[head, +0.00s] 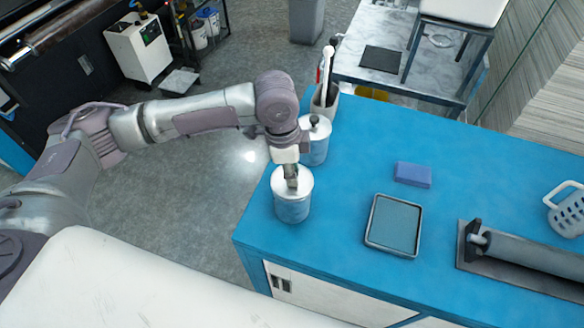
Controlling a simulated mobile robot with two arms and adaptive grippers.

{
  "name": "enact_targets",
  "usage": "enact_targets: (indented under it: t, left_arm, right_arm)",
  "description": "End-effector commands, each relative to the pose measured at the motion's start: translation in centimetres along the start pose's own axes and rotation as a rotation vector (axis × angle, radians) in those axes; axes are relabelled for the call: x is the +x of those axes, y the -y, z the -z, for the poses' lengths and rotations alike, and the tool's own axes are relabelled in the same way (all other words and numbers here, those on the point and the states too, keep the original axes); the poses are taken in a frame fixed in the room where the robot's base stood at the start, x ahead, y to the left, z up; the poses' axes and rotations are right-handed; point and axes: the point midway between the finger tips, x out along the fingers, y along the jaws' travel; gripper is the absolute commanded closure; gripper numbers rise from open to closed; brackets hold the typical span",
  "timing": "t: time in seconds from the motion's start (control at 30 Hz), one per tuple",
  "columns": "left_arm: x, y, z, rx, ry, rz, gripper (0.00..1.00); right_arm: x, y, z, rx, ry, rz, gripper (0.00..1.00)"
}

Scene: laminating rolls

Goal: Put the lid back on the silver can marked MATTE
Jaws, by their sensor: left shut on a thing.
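A silver can (293,209) stands upright near the left front corner of the blue counter. My left gripper (291,182) comes down over it from above and is shut on the knob of a silver lid (279,186). The lid is at the top of this can and looks level; I cannot tell whether it is fully seated. A second silver can (317,150) with a dark-knobbed lid stands just behind, partly hidden by my left wrist. I cannot read a MATTE marking on either can. My right gripper is not in view.
A cup (325,108) of tools stands behind the cans. To the right are a blue block (412,174), a grey tray (366,233), a roller (530,256) and a white basket (567,216). The counter (338,205) is clear between the front can and tray.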

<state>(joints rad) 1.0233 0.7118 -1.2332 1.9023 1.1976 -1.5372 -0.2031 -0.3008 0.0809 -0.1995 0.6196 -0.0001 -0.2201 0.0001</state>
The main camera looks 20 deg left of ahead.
Motion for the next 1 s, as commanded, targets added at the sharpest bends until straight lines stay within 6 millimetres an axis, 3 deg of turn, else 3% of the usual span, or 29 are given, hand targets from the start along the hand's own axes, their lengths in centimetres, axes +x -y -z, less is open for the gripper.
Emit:
enact_targets:
  t: [1.0]
  left_arm:
    - [-0.1, 0.0, 0.0, 0.0, -0.001, -0.001, 0.97]
  right_arm:
    - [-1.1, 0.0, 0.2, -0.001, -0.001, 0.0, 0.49]
